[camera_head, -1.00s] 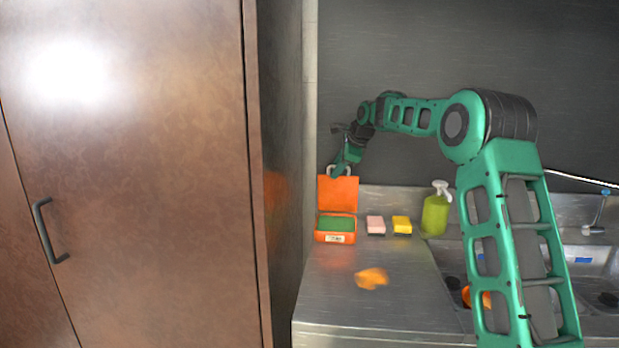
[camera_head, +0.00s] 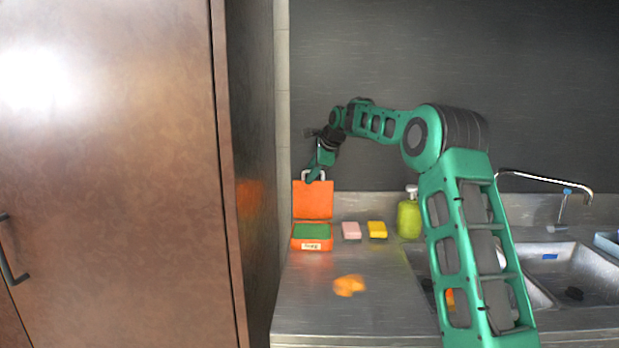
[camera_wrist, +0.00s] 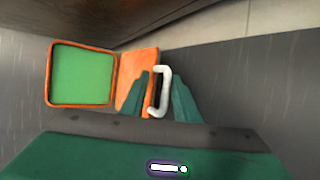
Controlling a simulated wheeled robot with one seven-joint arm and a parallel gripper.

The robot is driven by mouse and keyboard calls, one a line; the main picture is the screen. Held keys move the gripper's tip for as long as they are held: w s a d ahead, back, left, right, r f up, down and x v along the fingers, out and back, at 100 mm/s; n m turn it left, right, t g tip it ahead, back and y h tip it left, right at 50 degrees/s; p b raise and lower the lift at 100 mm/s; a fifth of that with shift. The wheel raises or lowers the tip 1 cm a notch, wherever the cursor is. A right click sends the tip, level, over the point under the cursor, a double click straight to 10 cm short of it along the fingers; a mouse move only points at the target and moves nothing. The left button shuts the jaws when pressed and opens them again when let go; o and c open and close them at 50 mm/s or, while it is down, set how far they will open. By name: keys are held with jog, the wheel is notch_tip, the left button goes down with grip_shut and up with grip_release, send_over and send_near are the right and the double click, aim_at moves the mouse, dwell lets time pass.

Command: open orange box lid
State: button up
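The orange box (camera_head: 311,245) sits at the left back of the steel counter, with a green inside. Its lid (camera_head: 313,200) stands up, roughly upright, at the back of the box. A white handle (camera_head: 321,173) is at the lid's free edge. My gripper (camera_head: 313,177) is at this handle. In the wrist view the handle (camera_wrist: 165,90) lies between my two fingers, which are apart with a small gap beside the handle. The box's green inside (camera_wrist: 82,75) is at the left there, with the orange lid (camera_wrist: 138,75) beside it.
A pink sponge (camera_head: 351,230) and a yellow sponge (camera_head: 377,229) lie right of the box. A green soap bottle (camera_head: 409,218) stands beyond them. A sink (camera_head: 565,270) is at right. A tall brown cabinet (camera_head: 120,180) borders the left. The front counter is mostly clear.

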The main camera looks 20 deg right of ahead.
jog(key=v, duration=1)
jog(key=shift+r, duration=0.3)
jog(key=shift+s, duration=0.2)
jog(key=s+f+n+g, duration=0.2)
jog(key=s+f+n, duration=0.3)
jog(key=s, duration=1.5)
jog(key=s+d+f+n+g+h, duration=0.1)
jog(key=s+f+n+g, duration=0.2)
jog(key=s+f, duration=0.7)
jog(key=s+d+f+n+g, duration=0.1)
jog(key=s+f+n, duration=0.5)
jog(key=s, duration=2.4)
notch_tip(320, 180, down, 2)
jog(key=shift+f+n+g+h, duration=0.2)
jog(key=shift+n+g+h, duration=0.2)
jog(key=shift+g, duration=0.4)
jog(key=shift+d, duration=0.15)
